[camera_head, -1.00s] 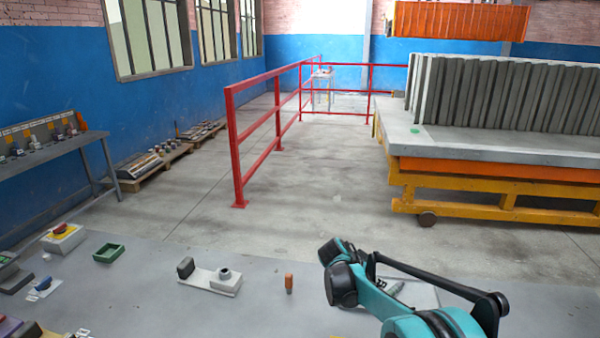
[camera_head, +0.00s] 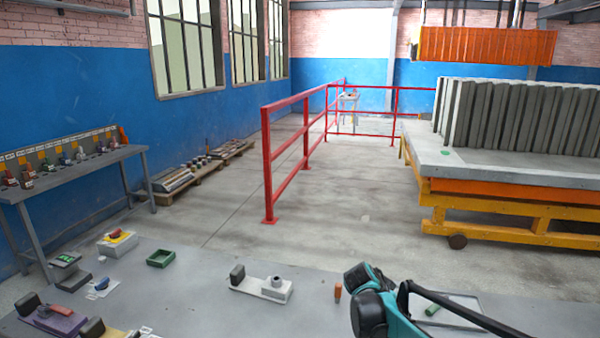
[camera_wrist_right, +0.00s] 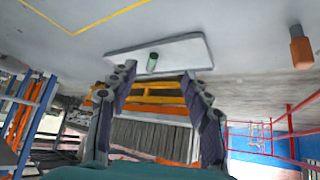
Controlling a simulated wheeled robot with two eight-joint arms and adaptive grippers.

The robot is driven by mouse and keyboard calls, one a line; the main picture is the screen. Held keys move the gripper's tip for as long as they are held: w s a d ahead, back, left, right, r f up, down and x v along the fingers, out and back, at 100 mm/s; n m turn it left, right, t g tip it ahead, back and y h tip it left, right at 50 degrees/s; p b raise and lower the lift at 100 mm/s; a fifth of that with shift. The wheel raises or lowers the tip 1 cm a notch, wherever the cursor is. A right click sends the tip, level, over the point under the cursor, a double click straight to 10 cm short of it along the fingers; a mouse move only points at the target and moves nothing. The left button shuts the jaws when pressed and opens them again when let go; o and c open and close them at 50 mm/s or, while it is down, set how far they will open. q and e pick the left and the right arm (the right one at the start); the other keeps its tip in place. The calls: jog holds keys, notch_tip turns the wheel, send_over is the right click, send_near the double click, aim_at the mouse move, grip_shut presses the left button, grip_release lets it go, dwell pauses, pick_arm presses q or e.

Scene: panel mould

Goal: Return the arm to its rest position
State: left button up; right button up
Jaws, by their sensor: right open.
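Past the fingers, a white plate (camera_wrist_right: 185,52) bears a small green cylinder (camera_wrist_right: 152,63). The same plate (camera_head: 462,312) and green cylinder (camera_head: 432,310) show behind my arm in the head view. My left arm and gripper are not in view.
Red railings (camera_head: 268,165) and a slab-laden yellow cart (camera_head: 500,225) stand beyond, with open floor between.

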jog(key=s+a+r+n+t+y, duration=0.1)
jog(key=s+a+r+n+y, duration=0.15)
jog(key=s, duration=0.55)
jog(key=s+a+r+n+y, duration=0.1)
jog(key=s+a+r+n, duration=0.15)
jog(key=s, duration=0.65)
jog(key=s+a+f+n+y, duration=0.1)
jog(key=s+a+f+n, duration=0.1)
jog(key=s, duration=0.4)
jog(key=s+a+f+n+t+y, duration=0.1)
jog(key=s+a+f+n+y, duration=0.1)
jog(key=s, duration=0.5)
jog(key=shift+s+a+n+t, duration=0.3)
jog(key=shift+n, duration=0.5)
